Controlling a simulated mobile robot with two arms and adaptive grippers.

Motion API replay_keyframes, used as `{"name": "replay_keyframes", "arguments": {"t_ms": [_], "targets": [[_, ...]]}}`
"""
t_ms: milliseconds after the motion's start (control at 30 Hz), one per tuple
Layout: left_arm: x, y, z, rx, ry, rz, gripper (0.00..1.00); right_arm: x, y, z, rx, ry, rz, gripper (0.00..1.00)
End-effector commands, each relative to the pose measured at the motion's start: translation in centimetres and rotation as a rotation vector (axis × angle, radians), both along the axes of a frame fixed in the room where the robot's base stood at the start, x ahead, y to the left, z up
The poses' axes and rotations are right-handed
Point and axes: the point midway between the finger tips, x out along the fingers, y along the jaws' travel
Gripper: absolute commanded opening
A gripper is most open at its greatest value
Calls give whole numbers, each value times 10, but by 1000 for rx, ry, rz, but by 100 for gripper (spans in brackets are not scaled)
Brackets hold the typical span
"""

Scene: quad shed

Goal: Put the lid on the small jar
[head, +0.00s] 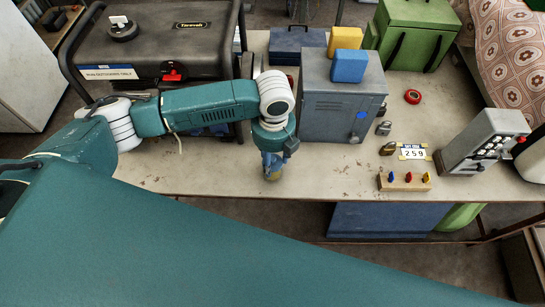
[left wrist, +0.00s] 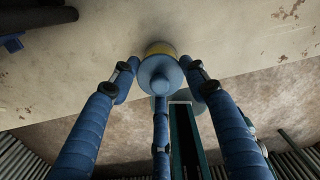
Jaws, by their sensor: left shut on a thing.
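My left gripper (head: 272,168) points down near the front edge of the workbench (head: 210,180). In the left wrist view its blue fingers (left wrist: 160,85) close around a round blue lid (left wrist: 160,75) with a small knob. A yellowish small jar (left wrist: 160,47) shows just beyond the lid's far edge. In the head view a bit of the jar (head: 273,178) shows below the fingers, on the bench. The lid lies over the jar; I cannot tell whether it sits flush or is slightly apart. My right gripper is not in view.
A black generator (head: 150,45) is at left. A peg board (head: 404,182) and grey control box (head: 482,145) are at right.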

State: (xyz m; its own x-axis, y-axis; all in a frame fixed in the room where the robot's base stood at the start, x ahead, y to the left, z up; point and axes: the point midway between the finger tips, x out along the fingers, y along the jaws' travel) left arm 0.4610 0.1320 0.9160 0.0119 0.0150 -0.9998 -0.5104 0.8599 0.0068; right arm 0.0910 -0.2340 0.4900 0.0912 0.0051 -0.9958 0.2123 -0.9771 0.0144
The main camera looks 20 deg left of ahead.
Motion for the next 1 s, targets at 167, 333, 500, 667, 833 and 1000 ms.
{"name": "replay_keyframes", "arguments": {"t_ms": [167, 333, 500, 667, 833, 1000], "targets": [[0, 0, 0, 0, 0, 0, 35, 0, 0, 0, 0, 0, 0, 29], [0, 0, 0, 0, 0, -1, 67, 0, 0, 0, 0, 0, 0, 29], [0, 0, 0, 0, 0, -1, 67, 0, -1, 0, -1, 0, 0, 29], [0, 0, 0, 0, 0, -1, 86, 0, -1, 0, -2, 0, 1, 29], [0, 0, 0, 0, 0, -1, 86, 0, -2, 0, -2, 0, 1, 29], [0, 0, 3, 0, 0, 0, 86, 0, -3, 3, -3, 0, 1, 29]]}}
